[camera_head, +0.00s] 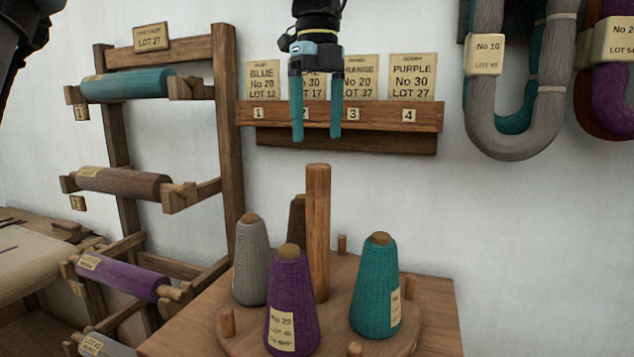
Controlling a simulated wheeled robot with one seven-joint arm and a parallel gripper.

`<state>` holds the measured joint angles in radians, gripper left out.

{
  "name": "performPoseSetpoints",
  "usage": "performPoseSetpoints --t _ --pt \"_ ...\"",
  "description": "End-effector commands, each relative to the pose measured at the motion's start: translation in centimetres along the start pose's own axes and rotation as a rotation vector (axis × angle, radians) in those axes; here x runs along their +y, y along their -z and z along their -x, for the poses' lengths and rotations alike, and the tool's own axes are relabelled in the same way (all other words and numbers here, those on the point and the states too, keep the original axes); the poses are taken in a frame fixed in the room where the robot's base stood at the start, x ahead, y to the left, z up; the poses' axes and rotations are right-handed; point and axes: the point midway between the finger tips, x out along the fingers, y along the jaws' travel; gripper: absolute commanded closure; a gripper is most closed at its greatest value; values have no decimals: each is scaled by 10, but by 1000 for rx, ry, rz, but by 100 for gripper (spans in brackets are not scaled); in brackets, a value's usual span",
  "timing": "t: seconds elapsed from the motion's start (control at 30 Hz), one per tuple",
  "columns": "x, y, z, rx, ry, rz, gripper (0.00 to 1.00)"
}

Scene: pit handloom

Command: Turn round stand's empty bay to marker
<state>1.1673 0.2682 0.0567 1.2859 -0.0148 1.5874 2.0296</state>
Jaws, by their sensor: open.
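The round stand (240,345) is a wooden disc on a wooden table, with a tall square post (318,230) at its middle. A grey cone (251,265), a purple cone (290,310), a teal cone (376,290) and a brown cone (297,222) stand around the post. The brown cone is mostly hidden behind the post and purple cone. The back right of the disc, between post and teal cone, shows no cone. Short pegs (227,322) stand near the rim. I cannot make out a marker. My gripper (316,137) is open and empty, pointing down above the post.
A wall rail (430,117) with numbered label cards is behind my gripper. A wooden rack (228,150) of yarn rolls stands at left. Grey and teal hanks (510,145) hang at upper right. The wall side right of the stand is clear.

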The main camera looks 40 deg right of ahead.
Motion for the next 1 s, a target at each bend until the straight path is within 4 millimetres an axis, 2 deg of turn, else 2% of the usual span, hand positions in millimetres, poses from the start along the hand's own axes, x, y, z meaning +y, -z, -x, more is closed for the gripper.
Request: performPoseSetpoints --t 0.17,0.4,0.6,0.8,1.0 --pt "0 2 -21 2 -4 -9 17" --pt "0 1 -66 3 -4 -7 17" --pt "0 1 -94 2 -3 -6 17" --pt "0 0 -105 0 -1 -4 17" --pt "0 0 -106 0 -1 -4 17"
